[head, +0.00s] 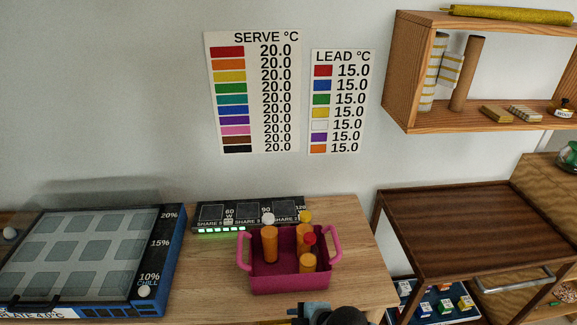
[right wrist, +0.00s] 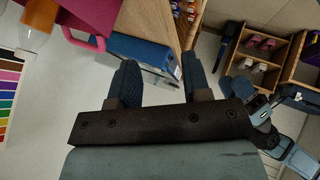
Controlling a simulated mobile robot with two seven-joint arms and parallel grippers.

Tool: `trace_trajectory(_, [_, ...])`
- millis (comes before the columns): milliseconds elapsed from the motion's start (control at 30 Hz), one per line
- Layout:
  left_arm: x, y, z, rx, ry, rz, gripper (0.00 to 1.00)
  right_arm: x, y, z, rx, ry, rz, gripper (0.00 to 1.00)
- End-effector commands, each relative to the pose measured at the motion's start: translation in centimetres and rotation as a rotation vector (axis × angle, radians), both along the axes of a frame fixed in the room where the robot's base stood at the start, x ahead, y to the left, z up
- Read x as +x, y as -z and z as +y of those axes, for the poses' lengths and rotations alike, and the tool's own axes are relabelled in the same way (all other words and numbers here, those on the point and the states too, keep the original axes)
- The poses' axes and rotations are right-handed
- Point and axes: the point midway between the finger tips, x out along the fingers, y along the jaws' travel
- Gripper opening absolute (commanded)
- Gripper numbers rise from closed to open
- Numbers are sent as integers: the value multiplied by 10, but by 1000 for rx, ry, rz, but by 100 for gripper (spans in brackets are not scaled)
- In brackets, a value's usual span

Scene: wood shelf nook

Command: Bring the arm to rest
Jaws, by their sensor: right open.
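My right gripper (right wrist: 162,78) is open in the right wrist view, with its two dark blue fingers apart and nothing between them. In the head view a blue-grey and black part of my arm (head: 318,312) shows at the bottom edge, just below the magenta basket (head: 290,284). The basket stands on the wooden table and holds several orange bottles (head: 270,245) with white, yellow and red caps. The basket also shows at the top left of the right wrist view (right wrist: 88,14). My left gripper is not in view.
A blue-edged chill plate (head: 172,255) lies to the left on the table. A dark strip panel (head: 250,213) stands behind the basket. A dark wooden side table (head: 450,230) is at the right, under a wall shelf (head: 400,75). Bare table (head: 360,250) shows right of the basket.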

Motion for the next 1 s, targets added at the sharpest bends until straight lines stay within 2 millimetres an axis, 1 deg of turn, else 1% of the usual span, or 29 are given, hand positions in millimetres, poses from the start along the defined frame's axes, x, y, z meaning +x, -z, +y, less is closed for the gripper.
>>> trace_trajectory(33, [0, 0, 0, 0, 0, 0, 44, -11, 8, -7, 71, 113, 35, 44])
trace_trajectory(167, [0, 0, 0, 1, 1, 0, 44, -31, 23, -37, 242, 410, 99, 44])
trace_trajectory(267, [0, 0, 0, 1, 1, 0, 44, -51, 35, -69, 360, 631, 139, 44])
trace_trajectory(300, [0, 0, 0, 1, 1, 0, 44, -60, 40, -83, 404, 714, 150, 44])
trace_trajectory(400, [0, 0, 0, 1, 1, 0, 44, -86, 51, -119, 499, 901, 167, 44])
trace_trajectory(500, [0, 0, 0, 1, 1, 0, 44, -110, 57, -149, 571, 1040, 172, 44])
trace_trajectory(600, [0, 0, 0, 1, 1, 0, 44, -129, 61, -172, 620, 1133, 170, 44])
trace_trajectory(633, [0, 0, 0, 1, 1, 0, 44, -134, 61, -177, 631, 1154, 170, 44])
trace_trajectory(667, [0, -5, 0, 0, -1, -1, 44, -134, 56, -180, 638, 1164, 164, 44])
trace_trajectory(700, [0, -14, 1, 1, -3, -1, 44, -131, 46, -179, 638, 1158, 162, 44])
trace_trajectory(733, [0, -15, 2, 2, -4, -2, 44, -131, 45, -179, 636, 1158, 162, 44])
trace_trajectory(1000, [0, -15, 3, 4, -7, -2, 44, -131, 46, -179, 634, 1158, 162, 44])
